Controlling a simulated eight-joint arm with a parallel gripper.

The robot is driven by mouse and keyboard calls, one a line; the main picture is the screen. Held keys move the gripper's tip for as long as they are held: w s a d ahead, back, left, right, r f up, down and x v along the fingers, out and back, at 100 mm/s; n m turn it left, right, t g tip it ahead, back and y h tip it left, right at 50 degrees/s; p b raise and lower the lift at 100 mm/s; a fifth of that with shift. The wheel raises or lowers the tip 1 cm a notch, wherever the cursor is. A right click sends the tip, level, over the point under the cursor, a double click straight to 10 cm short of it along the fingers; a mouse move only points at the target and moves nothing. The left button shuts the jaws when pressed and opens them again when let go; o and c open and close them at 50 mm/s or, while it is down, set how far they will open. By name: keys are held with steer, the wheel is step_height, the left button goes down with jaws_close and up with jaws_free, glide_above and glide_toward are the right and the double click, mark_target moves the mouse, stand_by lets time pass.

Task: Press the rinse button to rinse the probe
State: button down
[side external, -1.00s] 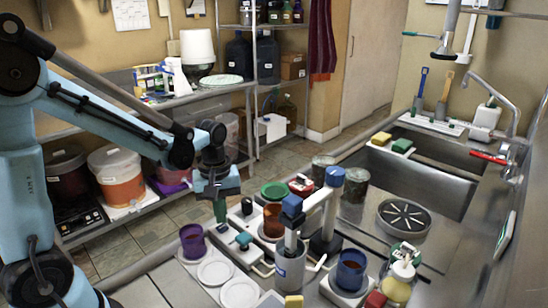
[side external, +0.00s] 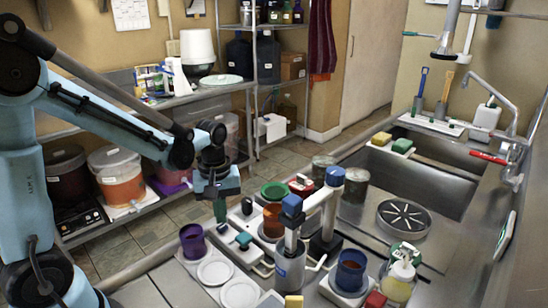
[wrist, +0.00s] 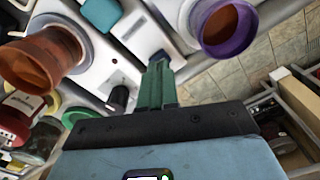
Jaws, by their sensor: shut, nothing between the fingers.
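A white unit (side external: 228,252) on the bench carries a teal block-shaped button (side external: 243,240); the teal button also shows at the top of the wrist view (wrist: 100,14). My gripper (side external: 220,212) is upright over the far end of the unit, its green fingers together and empty. In the wrist view the fingertips (wrist: 158,62) point at a small dark-blue part on the unit, largely hidden behind them; I cannot tell whether they touch it. The probe stand (side external: 291,235), with blue-topped posts, is to the right. No label identifies the rinse button.
A purple cup (side external: 193,242) is left of the unit, with white dishes (side external: 215,271) in front. An orange-brown beaker (side external: 272,220) and a black knob (side external: 247,206) are close on the right. A blue cup (side external: 351,272) and a soap bottle (side external: 399,275) stand farther right.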

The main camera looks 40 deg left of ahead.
steer(key=shift+f, duration=1)
steer(key=shift+r, duration=3.05)
stand_by(0.4)
